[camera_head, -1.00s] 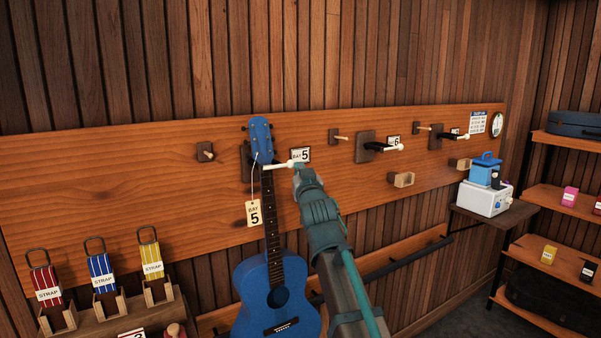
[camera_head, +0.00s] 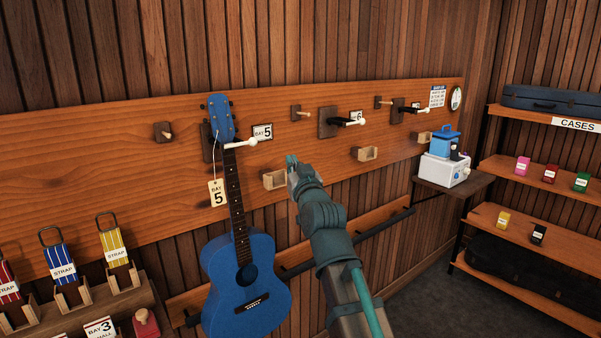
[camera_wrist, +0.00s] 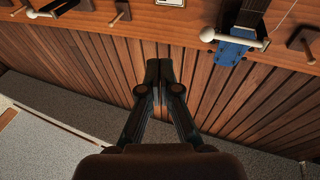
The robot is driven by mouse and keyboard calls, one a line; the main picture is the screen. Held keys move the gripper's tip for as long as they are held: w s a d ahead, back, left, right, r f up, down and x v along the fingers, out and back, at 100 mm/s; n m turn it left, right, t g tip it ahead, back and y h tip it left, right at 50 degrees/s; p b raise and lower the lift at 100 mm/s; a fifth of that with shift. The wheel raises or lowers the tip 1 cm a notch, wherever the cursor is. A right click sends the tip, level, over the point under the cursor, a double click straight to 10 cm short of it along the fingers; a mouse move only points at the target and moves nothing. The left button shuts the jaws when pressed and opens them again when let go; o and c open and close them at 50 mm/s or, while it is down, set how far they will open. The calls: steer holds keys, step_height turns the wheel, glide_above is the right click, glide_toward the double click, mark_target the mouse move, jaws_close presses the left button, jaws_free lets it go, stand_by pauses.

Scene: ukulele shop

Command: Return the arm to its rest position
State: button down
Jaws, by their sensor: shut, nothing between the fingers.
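My gripper (camera_wrist: 159,73) is shut and empty in the wrist view, its two dark fingers together in front of the slatted wall. In the head view my arm reaches up from the bottom, and its end is right of the blue ukulele (camera_head: 246,275), apart from it.
A wooden board (camera_head: 80,170) with pegs, hooks and small wooden boxes (camera_head: 274,179) runs along the wall. Strap holders (camera_head: 66,270) stand at lower left. A side shelf (camera_head: 450,186) holds a white and blue device (camera_head: 444,168). Shelves with cases (camera_head: 545,98) are at right.

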steer(key=s+d+f+g+h, duration=0.15)
steer(key=s+f+g, duration=0.3)
steer(key=f, duration=1.35)
steer(key=s+d+f+m+g+h, duration=0.1)
steer(key=s+d+f+g, duration=0.3)
steer(key=f, duration=1.5)
steer(key=s+d+f+g+h, duration=0.1)
steer(key=s+f+g, duration=0.35)
steer(key=f, duration=1.35)
steer(key=s+d+f+m+g+h, duration=0.1)
steer(key=s+d+f+g, duration=0.25)
steer(key=s+f, duration=0.5)
steer(key=s+d+f+g, duration=0.2)
steer(key=s+f+g, duration=0.3)
steer(key=s+f, duration=0.4)
steer(key=s+d+f+g, duration=0.1)
steer(key=s+f+g, duration=0.1)
steer(key=s+f, duration=0.4)
steer(key=s+d+f+g, duration=0.1)
steer(key=s+f+g, duration=0.2)
steer(key=s, duration=1.3)
step_height(320, 180, down, 3)
steer(key=shift+s+d+r+m, duration=0.1)
steer(key=shift+s+d+m, duration=0.2)
steer(key=shift+m, duration=0.1)
